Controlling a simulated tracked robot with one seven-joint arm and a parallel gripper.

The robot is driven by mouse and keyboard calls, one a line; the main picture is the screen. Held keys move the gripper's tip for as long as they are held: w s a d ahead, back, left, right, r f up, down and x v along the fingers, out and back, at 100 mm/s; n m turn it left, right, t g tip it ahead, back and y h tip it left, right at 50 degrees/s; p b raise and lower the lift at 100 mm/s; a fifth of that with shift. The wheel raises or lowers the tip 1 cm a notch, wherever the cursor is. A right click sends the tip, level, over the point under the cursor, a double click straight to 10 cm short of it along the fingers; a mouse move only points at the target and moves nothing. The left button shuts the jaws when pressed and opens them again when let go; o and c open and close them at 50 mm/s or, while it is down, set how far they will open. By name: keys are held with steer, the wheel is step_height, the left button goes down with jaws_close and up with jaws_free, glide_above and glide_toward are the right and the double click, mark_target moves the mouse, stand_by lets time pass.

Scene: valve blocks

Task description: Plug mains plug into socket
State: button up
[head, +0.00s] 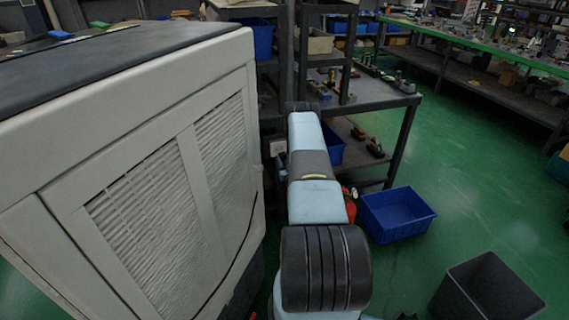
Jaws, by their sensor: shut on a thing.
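My arm (314,170) reaches forward through the middle of the head view, toward the dark post of the shelving. Its far end and my gripper are hidden behind its own links. I cannot make out the mains plug. A small pale box (278,147) shows just left of my arm, near the post. It may be the socket, but it is too small to tell. Small dark parts below it, at the arm's left edge, are unclear.
A large pale cabinet (150,150) with louvred panels stands close on the left. A grey workbench (385,97) stands beyond my arm. A blue crate (397,214) and a dark bin (487,290) are on the green floor at right, with free floor beyond.

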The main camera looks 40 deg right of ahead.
mark_target(283, 160)
steer(key=shift+w+d, duration=0.3)
steer(key=shift+w, duration=0.6)
steer(key=shift+w+d, duration=0.25)
steer(key=shift+w, duration=0.6)
steer(key=shift+w+d, duration=0.15)
steer(key=shift+w, duration=0.3)
stand_by(1.3)
steer(key=o, duration=1.1)
steer(key=v, duration=1.3)
steer(key=shift+s, duration=0.3)
